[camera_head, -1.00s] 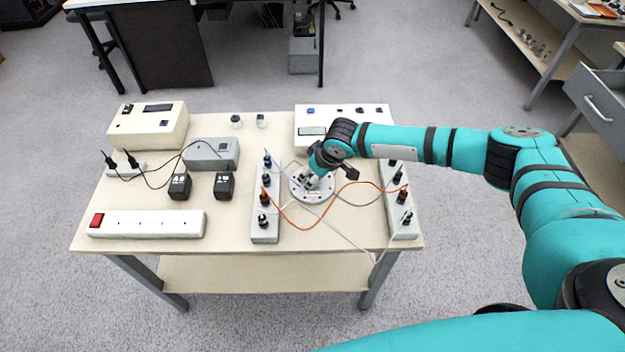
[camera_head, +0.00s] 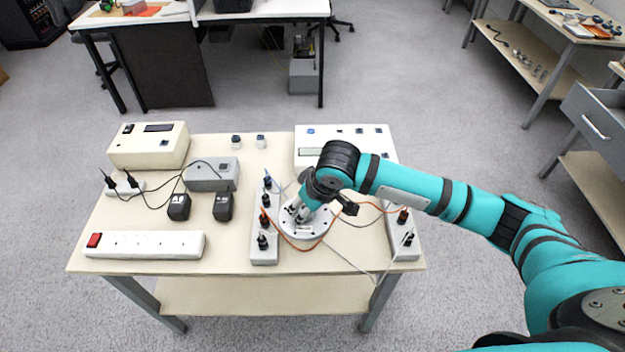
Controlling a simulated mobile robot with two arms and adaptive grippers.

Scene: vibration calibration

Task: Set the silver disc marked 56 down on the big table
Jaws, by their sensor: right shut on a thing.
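A round silver-grey disc (camera_head: 312,232) with small dark holes around its rim is in front of my right arm, over the right half of the wooden-topped table (camera_head: 150,277). Its marking is too small to read. My right gripper (camera_head: 297,212) is shut on the disc near its left side; the fingers are small and partly hidden by the wrist. The disc appears slightly above the tabletop, but the gap is hard to judge. A white-topped table (camera_head: 265,9) stands at the back. I cannot tell which table is called big. My left gripper is not in view.
Terminal strips stand left (camera_head: 264,250) and right (camera_head: 405,252) of the disc, with orange and white cables between them. A white instrument (camera_head: 375,142) is behind. A power strip (camera_head: 150,245), adapters and boxes fill the left half. The front middle is fairly clear.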

